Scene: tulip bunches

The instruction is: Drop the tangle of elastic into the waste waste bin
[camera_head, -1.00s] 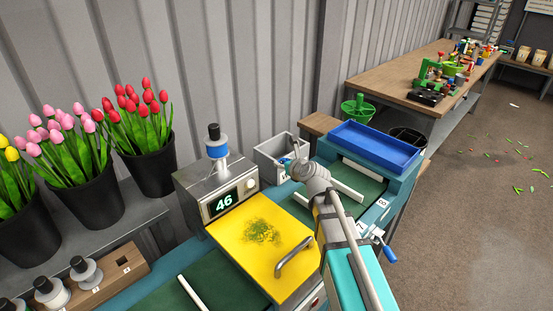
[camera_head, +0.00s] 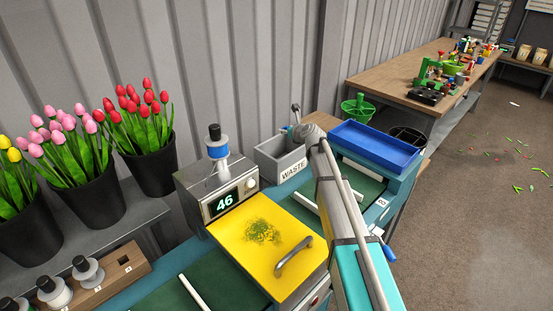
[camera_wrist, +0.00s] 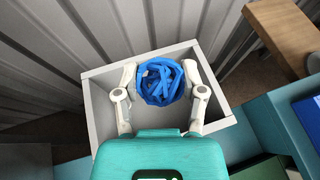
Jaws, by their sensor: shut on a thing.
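The tangle of elastic (camera_wrist: 160,82) is a blue bundle of looped bands. In the wrist view my gripper (camera_wrist: 160,88) is shut on it, one finger on each side. The grey waste bin (camera_wrist: 104,128) lies below the tangle, open at the top, and its rim frames the gripper on several sides. In the head view the bin (camera_head: 266,167) carries a WASTE label and stands behind the yellow panel. My arm reaches over to it; my gripper is mostly hidden behind the arm there, with a bit of blue showing above the bin.
A blue tray (camera_head: 374,146) stands right of the bin. A machine with a 46 display (camera_head: 224,201) stands to the left. The corrugated wall (camera_head: 240,70) is close behind.

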